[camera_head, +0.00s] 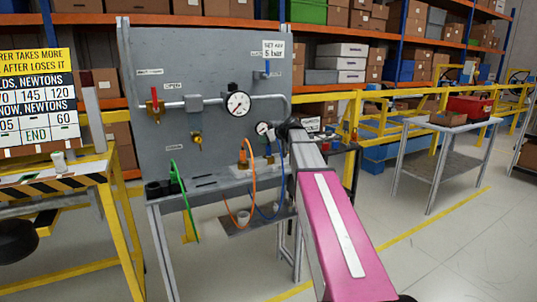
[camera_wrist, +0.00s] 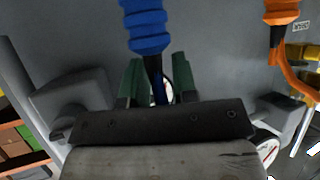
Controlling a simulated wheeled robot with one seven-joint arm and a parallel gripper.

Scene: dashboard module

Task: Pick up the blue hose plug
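The blue hose plug (camera_wrist: 147,25) is a ribbed blue piece at the top centre of the wrist view. Its dark stem or hose runs down between the two green fingers of my gripper (camera_wrist: 158,78). The fingers stand apart, with visible gaps beside the stem; the plug's ribbed part lies beyond their tips. In the head view, my pink arm reaches to the panel and hides most of the gripper end. The blue hose (camera_head: 282,180) hangs just left of the arm; the plug itself is hard to make out there.
An orange plug (camera_wrist: 282,12) is at the right of the wrist view; its orange hose (camera_head: 252,190) loops below the bench shelf. A green hose (camera_head: 179,190) hangs further left. The grey panel (camera_head: 200,65) carries a gauge (camera_head: 238,104), pipe and red valve handle (camera_head: 155,97).

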